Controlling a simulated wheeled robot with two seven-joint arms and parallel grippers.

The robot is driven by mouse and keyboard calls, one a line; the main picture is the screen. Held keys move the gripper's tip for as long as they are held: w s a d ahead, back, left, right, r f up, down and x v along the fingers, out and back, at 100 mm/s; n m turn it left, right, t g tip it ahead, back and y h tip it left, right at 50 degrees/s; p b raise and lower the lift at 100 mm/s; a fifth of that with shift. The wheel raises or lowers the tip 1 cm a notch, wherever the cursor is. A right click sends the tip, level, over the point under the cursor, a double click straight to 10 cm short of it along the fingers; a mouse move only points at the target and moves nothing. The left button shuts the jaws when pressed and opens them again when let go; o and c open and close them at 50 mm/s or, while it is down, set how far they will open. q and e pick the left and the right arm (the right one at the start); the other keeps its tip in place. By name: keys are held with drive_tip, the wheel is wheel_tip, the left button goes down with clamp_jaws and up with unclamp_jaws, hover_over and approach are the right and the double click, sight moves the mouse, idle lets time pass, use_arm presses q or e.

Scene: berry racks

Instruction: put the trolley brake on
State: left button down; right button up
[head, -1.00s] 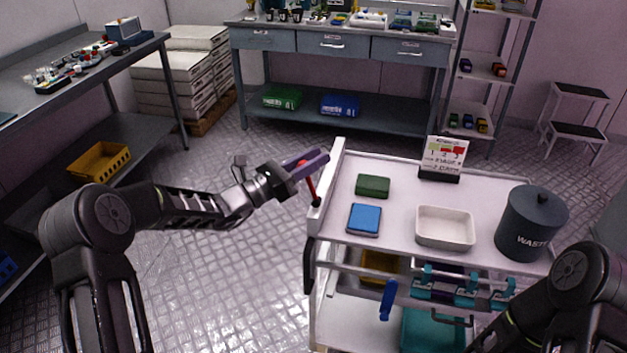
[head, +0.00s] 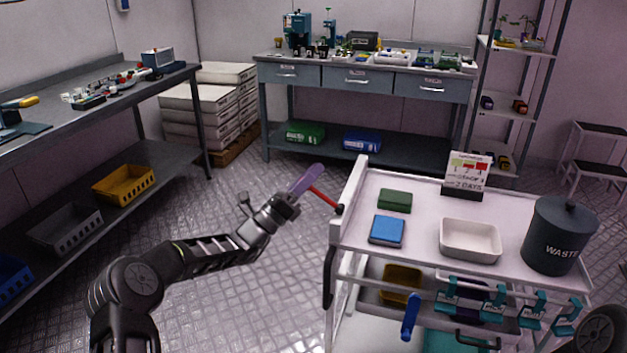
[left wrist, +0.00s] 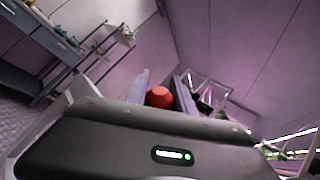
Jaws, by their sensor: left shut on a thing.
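The trolley (head: 418,213) is a white cart at the right of the head view. Its brake lever (head: 325,198) is a red bar on the trolley's left side, tilted up and out to the left from a dark pivot. My left gripper (head: 306,182), with purple fingers, is at the lever's outer end. In the left wrist view the lever's red round knob (left wrist: 158,97) sits between the two fingers, and the gripper is shut on it. My right gripper is out of view.
On the trolley top are a green box (head: 395,200), a blue box (head: 386,230), a white tray (head: 470,256), a grey waste bin (head: 558,237) and a sign (head: 466,172). Clear floor (head: 270,290) lies left of the trolley. A bench (head: 100,160) stands at the far left.

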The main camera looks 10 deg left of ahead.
use_arm(q)
drive_tip(key=shift+f+b, duration=0.7)
drive_tip(key=shift+f, duration=0.75)
drive_tip(key=shift+a, duration=0.2)
drive_tip(key=shift+a, duration=0.1)
idle(0.8)
drive_tip(key=c, duration=1.1)
unclamp_jaws()
drive_tip(key=shift+w, duration=0.15)
drive_tip(key=shift+o, duration=0.2)
drive_tip(key=shift+a, duration=0.1)
drive_tip(key=v, duration=0.7)
drive_tip(key=shift+s+b, duration=0.25)
drive_tip(key=shift+b, duration=0.1)
drive_tip(key=shift+a+f, duration=0.15)
